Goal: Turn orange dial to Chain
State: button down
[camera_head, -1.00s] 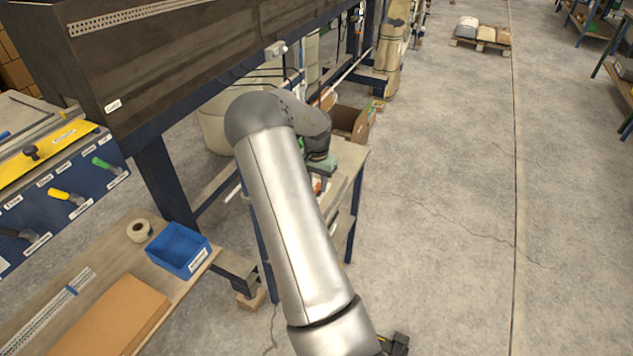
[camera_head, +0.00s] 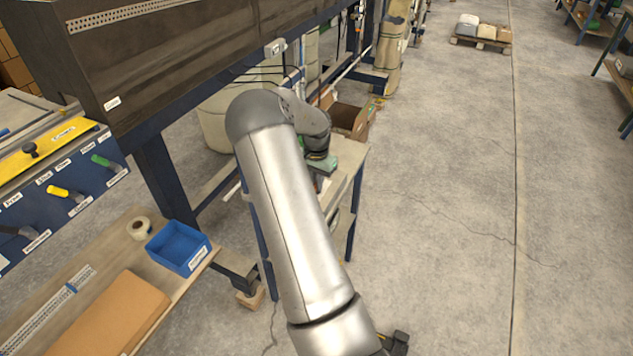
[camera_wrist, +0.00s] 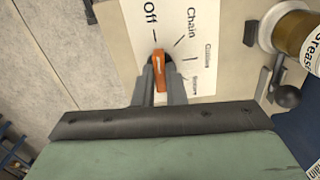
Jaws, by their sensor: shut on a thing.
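In the wrist view the orange dial (camera_wrist: 159,72) stands on a white label plate (camera_wrist: 210,72). The plate reads "Off" and "Chain", with two smaller words further right that are hard to read. The dial's narrow far end points up toward the mark by "Off"; the "Chain" mark is to its right. My gripper (camera_wrist: 160,88) is shut on the dial, one grey finger on each side. In the head view my arm hides the dial, and only the green body of my gripper (camera_head: 322,164) shows at the bench.
In the wrist view a grease jar (camera_wrist: 296,36) and a dark ball-ended lever (camera_wrist: 286,95) stand right of the plate. In the head view a cardboard box (camera_head: 352,121) sits behind my gripper, and a blue bin (camera_head: 180,247) is at left.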

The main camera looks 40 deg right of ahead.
jog(key=m+b, duration=0.1)
jog(key=m, duration=0.2)
jog(key=shift+m, duration=2.4)
jog(key=c, duration=1.5)
grip_release()
notch_tip(320, 180, up, 18)
jog(key=shift+f+b, duration=0.25)
jog(key=shift+b, duration=1)
